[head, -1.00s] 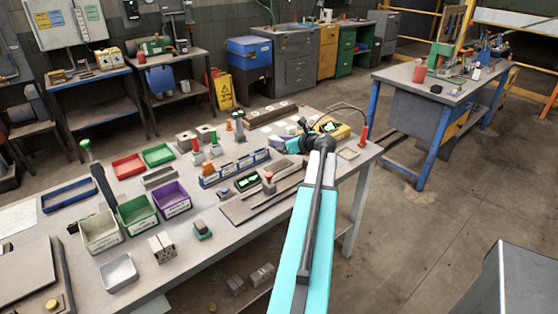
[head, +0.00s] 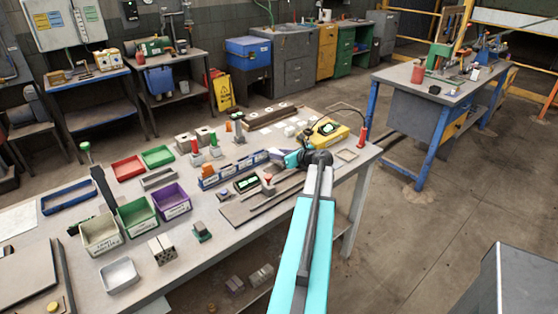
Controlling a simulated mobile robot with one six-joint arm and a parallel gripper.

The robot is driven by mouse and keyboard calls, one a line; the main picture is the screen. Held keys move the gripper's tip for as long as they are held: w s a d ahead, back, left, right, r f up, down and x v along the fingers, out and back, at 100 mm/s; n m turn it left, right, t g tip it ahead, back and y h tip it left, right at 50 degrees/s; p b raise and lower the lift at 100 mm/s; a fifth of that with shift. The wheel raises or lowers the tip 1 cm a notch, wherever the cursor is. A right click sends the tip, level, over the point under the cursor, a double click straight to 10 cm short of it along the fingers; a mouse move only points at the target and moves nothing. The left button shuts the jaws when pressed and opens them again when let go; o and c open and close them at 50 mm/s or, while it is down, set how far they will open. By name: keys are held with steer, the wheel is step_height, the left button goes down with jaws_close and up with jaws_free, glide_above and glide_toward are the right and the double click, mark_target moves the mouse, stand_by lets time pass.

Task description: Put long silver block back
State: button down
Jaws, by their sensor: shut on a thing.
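My gripper (head: 275,155), dark at its end, is low over the far right part of the workbench (head: 207,262). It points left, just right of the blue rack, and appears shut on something. What it holds is too small and too hidden by the gripper to make out. I cannot pick out a separate long silver block on the bench with certainty. A long brown bar (head: 272,116) with round marks along its top lies at the back edge, beyond my gripper.
A blue rack (head: 233,170) and a dark flat board with rods (head: 262,203) lie close to my gripper. A yellow case (head: 328,134) and a red post (head: 362,137) stand on its right. Purple (head: 171,201), green and cream bins stand further left.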

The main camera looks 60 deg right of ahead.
steer(key=shift+f, duration=1.35)
steer(key=shift+f, duration=0.1)
steer(key=c, duration=1.4)
jaws_free()
steer(key=shift+o, duration=0.2)
steer(key=shift+s+a+r, duration=0.2)
steer(key=shift+s+r, duration=0.05)
steer(key=shift+s, duration=0.25)
steer(key=b+v, duration=0.2)
steer(key=v, duration=0.9)
steer(key=shift+d, duration=0.1)
